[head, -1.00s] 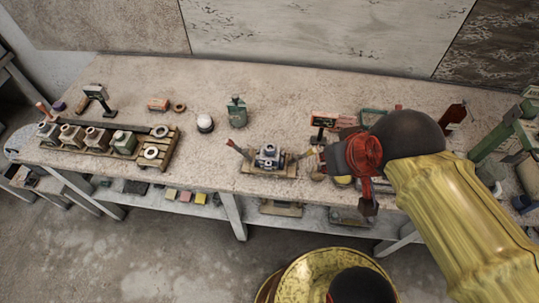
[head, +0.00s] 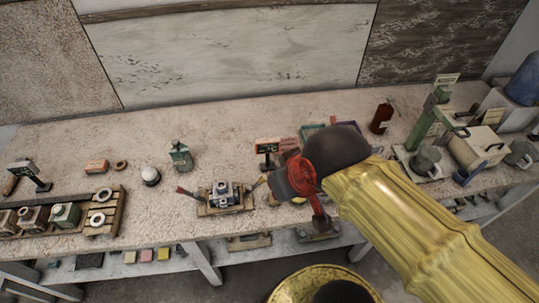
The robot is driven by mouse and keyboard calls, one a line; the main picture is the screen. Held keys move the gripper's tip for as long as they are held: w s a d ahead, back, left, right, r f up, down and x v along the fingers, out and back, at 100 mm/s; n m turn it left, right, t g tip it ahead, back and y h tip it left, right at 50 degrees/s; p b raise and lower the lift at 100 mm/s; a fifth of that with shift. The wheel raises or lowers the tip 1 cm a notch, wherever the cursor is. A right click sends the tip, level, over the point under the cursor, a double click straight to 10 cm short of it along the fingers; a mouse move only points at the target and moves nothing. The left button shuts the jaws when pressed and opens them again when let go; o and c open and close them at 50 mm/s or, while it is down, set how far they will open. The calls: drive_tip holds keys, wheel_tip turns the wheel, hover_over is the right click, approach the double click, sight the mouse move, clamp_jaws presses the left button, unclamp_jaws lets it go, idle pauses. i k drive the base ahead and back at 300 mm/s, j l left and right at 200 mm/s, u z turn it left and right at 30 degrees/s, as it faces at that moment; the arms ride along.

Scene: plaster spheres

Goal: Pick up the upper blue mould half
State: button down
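A small blue-grey block (head: 224,187), which looks like the mould, sits on a wooden board (head: 207,210) near the bench's front edge, in the middle of the head view. It has a light top with a dark opening. I cannot make out the seam between its halves. My gripper (head: 320,222) hangs to the right of this board, below the red and dark wrist of my yellow arm, apart from the block. Its fingers are small and partly hidden, so I cannot tell whether they are open.
Clamp-like handles (head: 185,192) stick up beside the block. A pallet (head: 118,214) with several moulds stands left. A green press (head: 425,125) stands right. Bare bench lies left of the board.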

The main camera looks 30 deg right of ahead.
sight(225, 194)
drive_tip(key=i+j+z, duration=0.1)
drive_tip(key=j+z, duration=1.05)
drive_tip(key=i+j, duration=0.05)
drive_tip(key=j, duration=0.05)
